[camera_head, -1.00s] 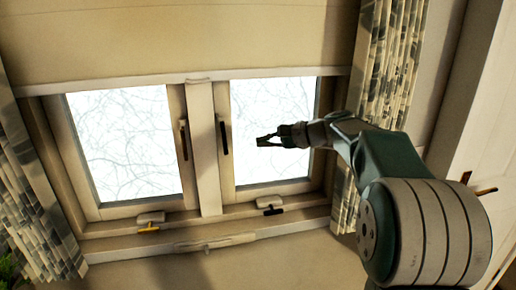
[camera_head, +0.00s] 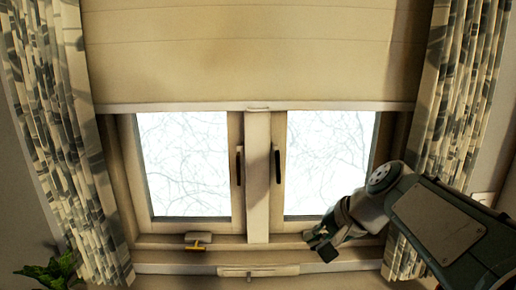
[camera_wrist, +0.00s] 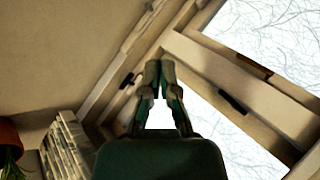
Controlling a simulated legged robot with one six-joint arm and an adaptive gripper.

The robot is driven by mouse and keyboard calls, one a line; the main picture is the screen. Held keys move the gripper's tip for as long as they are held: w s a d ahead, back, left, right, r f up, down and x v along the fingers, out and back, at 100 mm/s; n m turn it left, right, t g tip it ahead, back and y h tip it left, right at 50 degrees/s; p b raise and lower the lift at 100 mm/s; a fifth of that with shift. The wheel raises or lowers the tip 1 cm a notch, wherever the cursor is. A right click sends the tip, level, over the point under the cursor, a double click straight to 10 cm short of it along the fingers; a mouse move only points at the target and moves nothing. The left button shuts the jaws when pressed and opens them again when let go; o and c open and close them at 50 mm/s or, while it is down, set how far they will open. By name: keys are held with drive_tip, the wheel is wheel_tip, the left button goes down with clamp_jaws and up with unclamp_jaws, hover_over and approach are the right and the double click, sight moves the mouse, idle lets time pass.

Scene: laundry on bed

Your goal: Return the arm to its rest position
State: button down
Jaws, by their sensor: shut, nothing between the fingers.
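My gripper (camera_wrist: 159,72) shows in the wrist view with its two fingertips together, shut and empty. In the head view my gripper (camera_head: 322,246) is at the lower right, in front of the window's bottom frame, at the end of my folded green and grey arm (camera_head: 440,222). The arm reaches in from the lower right corner. The fingers are small and dark there. Nothing is held.
A two-pane window (camera_head: 258,175) with dark handles fills the middle. A beige blind (camera_head: 250,55) hangs above it. Patterned curtains (camera_head: 65,140) hang on both sides. A green plant (camera_head: 50,272) stands at the lower left. A potted plant (camera_wrist: 8,140) shows in the wrist view.

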drive_tip(key=s+d+f+n+h, duration=0.1)
drive_tip(key=s+f+n+h, duration=0.2)
drive_tip(key=s, duration=0.5)
drive_tip(key=s+d+f+n+h, duration=0.2)
drive_tip(key=s+f, duration=0.3)
drive_tip(key=s, duration=0.4)
drive_tip(key=shift+f+n+h, duration=0.35)
drive_tip(key=shift+n+h, duration=0.25)
drive_tip(key=shift+n, duration=0.3)
drive_tip(key=shift+d, duration=0.3)
drive_tip(key=shift+a, duration=0.1)
